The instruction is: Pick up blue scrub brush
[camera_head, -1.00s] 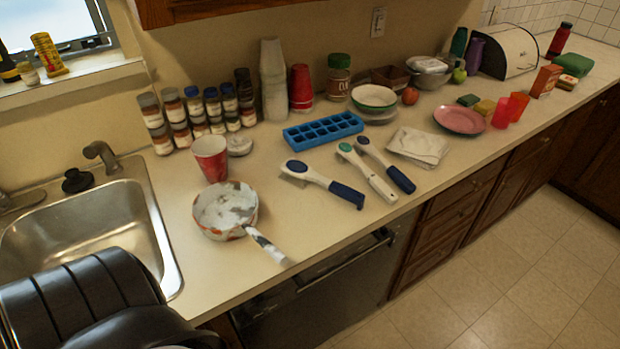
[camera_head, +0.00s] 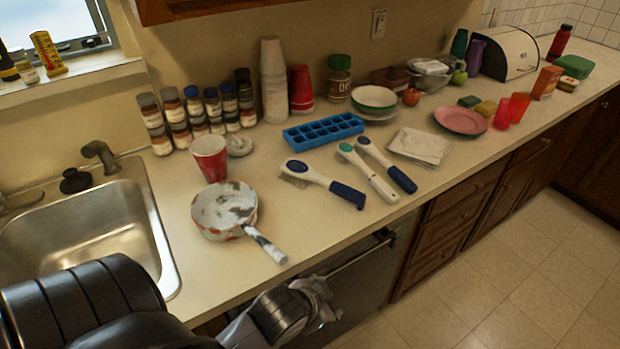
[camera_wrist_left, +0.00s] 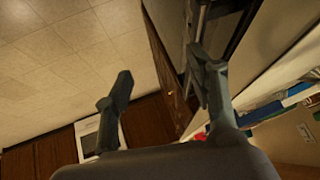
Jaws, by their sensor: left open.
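Three scrub brushes lie side by side on the counter in the head view. The left brush (camera_head: 324,184) is white with a dark blue grip, a blue spot on its head and bristles showing. The middle brush (camera_head: 368,172) is white with a teal spot. The right brush (camera_head: 387,166) has a white head and a dark blue handle. I cannot tell for certain which is the blue scrub brush. My left gripper (camera_head: 318,298) is in front of the counter edge, below the brushes. In the left wrist view (camera_wrist_left: 158,72) its fingers are apart and empty. My right gripper is out of view.
A pan (camera_head: 225,210) sits left of the brushes, its handle towards the counter edge. A blue ice tray (camera_head: 322,131) lies behind them and a folded cloth (camera_head: 419,146) to the right. The sink (camera_head: 85,240) is far left. Bare counter lies in front of the brushes.

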